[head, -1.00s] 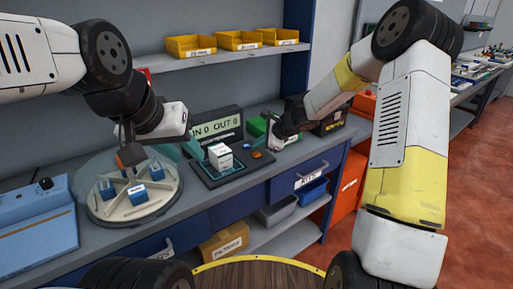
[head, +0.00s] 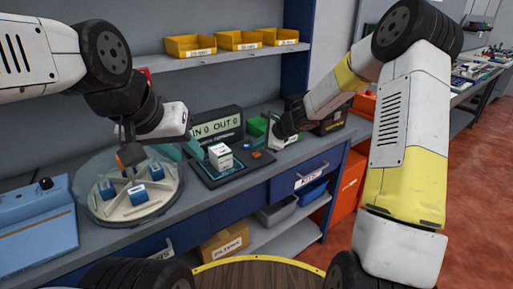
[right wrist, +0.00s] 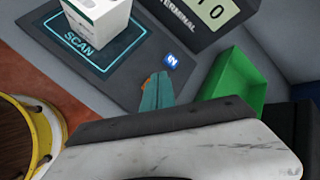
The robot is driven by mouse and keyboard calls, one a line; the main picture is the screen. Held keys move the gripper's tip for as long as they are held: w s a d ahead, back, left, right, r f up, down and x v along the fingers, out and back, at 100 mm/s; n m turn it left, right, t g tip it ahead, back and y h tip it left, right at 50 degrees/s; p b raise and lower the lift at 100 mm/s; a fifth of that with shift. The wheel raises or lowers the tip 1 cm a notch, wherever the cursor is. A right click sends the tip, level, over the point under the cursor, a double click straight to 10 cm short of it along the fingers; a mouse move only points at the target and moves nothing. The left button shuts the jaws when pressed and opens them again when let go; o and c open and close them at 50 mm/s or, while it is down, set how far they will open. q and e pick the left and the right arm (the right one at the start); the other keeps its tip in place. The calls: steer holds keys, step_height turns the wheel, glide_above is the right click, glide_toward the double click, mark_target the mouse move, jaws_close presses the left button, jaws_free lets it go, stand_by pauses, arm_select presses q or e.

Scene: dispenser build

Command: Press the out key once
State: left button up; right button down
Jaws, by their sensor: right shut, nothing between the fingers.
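The terminal (head: 218,126) stands at the back of the bench; its display reads IN 0 OUT 0. On the dark pad (head: 208,178) in front of it are a blue in key (head: 246,147) and an orange out key (head: 257,155). My right gripper (right wrist: 158,78) is shut and empty. In the right wrist view its teal fingertips overlap the orange out key (right wrist: 146,84), which is partly hidden; I cannot tell whether they touch. The blue in key (right wrist: 171,61) shows beside them. My left gripper (head: 195,149) hangs left of the pad; its jaw state is unclear.
A white box (head: 220,157) stands on the pad's scan area. A round turntable (head: 130,210) with several blue-and-white pieces is at the left, beside a blue device (head: 38,222). A green bin (right wrist: 232,85) lies right of the keys. Yellow bins (head: 237,41) line the shelf above.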

mark_target(259, 154)
steer(key=shift+f, duration=0.1)
steer(key=shift+f, duration=0.3)
steer(key=shift+f, duration=0.5)
stand_by(0.7)
steer(key=shift+r, duration=0.9)
steer(key=shift+r, duration=2.5)
